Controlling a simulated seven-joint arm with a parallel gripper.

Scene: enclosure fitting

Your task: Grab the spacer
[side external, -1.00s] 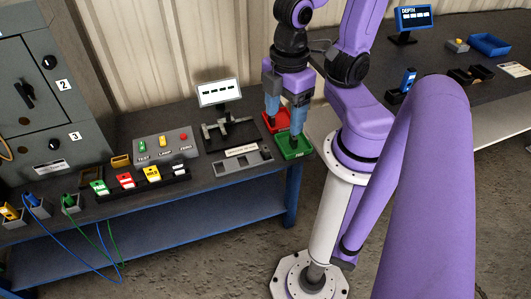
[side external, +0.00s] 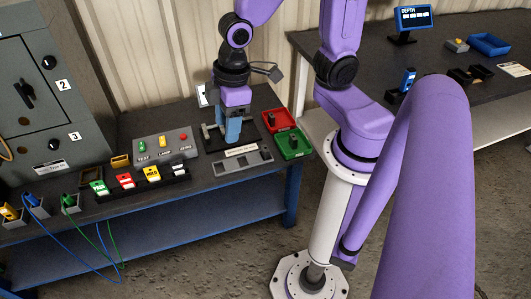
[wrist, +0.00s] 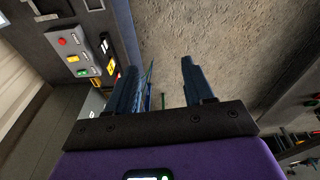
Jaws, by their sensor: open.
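My gripper (side external: 228,140) has blue fingers and points down over the black stand with grey bars on the bench. In the wrist view my gripper (wrist: 158,66) is open, with no part visible between its fingers. I cannot tell for certain which part is the spacer. A small dark part stands in the green tray (side external: 303,152), and another dark shape is in the red tray (side external: 268,125). Both trays are right of my gripper. A grey slotted holder (side external: 232,167) lies in front of the stand, with a dark shape at its right end.
A grey button box (side external: 150,148) and a row of coloured modules (side external: 125,181) lie left of my gripper. A grey cabinet (side external: 70,140) stands at the far left. A small display (side external: 203,96) is partly hidden behind my gripper. The second bench (side external: 350,65) is behind my arm.

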